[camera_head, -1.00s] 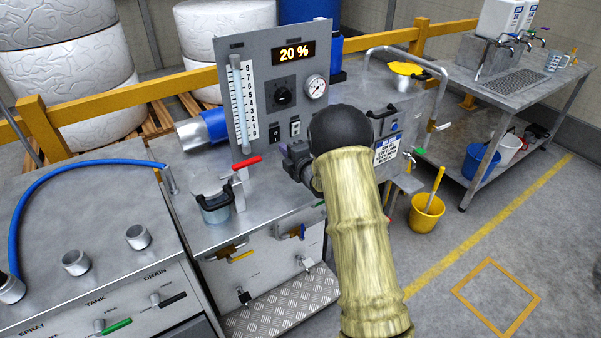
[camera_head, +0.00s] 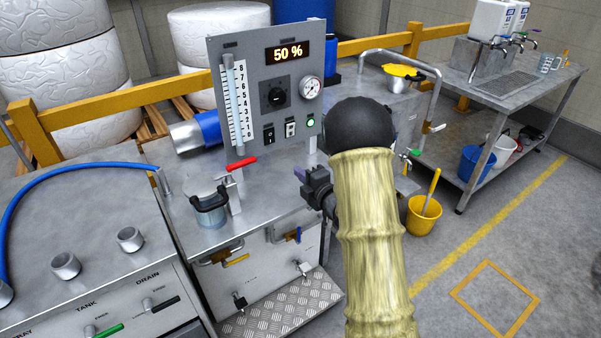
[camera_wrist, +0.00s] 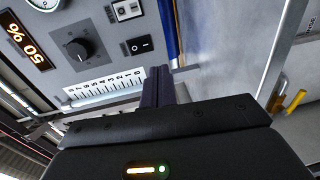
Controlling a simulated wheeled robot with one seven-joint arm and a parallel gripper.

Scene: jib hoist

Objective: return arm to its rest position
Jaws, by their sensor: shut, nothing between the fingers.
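My arm, in a yellowish sleeve with a black round joint, reaches up through the middle right of the head view. My gripper (camera_head: 308,188) is shut and empty, in the air in front of the grey control panel (camera_head: 243,62). Its fingers (camera_wrist: 157,88) show pressed together in the wrist view, apart from the panel. The panel carries a display (camera_head: 287,52) reading 50 %, a black knob (camera_head: 276,95), a round gauge (camera_head: 312,88), a scale tube (camera_head: 234,100), black and white switches and a lit green lamp (camera_head: 310,122).
A blue hose (camera_head: 75,172) lies further left. A yellow bucket (camera_head: 423,214) stands on the floor to the right. Open floor (camera_head: 545,235) lies at the right.

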